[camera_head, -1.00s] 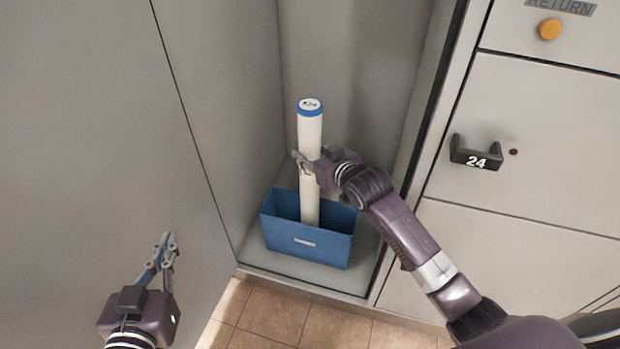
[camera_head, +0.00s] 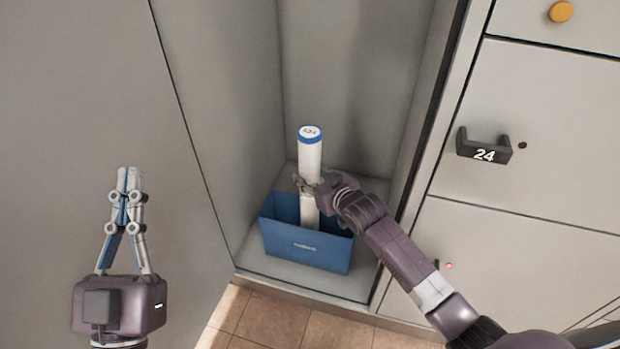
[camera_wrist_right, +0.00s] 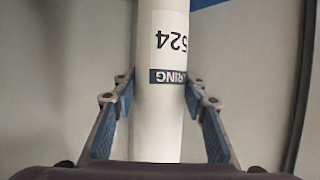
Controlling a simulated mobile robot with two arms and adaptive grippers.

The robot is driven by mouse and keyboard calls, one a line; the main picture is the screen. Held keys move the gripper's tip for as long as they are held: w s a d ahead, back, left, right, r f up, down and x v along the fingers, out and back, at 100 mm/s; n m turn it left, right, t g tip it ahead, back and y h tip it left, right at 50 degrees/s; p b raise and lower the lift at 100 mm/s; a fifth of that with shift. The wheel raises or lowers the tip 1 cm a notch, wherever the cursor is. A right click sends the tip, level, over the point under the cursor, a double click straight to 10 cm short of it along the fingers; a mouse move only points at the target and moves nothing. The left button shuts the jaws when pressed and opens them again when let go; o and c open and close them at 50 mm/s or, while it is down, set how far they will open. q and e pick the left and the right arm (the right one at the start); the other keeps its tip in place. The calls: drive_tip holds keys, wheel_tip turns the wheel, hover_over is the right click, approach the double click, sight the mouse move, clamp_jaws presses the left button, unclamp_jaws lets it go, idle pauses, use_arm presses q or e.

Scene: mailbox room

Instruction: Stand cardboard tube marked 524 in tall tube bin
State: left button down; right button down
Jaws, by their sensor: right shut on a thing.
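The white cardboard tube (camera_head: 311,157) has a blue-rimmed cap and stands upright, its lower end inside the blue bin (camera_head: 307,250). Its base is hidden by the bin's front wall. In the right wrist view, the tube (camera_wrist_right: 160,120) carries a label reading 524. My right gripper (camera_head: 307,186) is shut around the tube's middle, above the bin's rim; its fingers (camera_wrist_right: 160,100) press both sides of the tube. My left gripper (camera_head: 130,172) is at the left, away from the tube, with its fingertips together and nothing visible between them.
The bin stands on the floor of a tall grey compartment, close between its side walls. A locker door with a dark handle marked 24 (camera_head: 484,154) is at the right, with an orange knob (camera_head: 560,12) above. Tiled floor (camera_head: 270,322) lies in front.

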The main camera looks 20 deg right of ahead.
idle(0.3)
drive_tip(key=c, duration=1.2)
unclamp_jaws()
drive_tip(key=shift+f, duration=0.15)
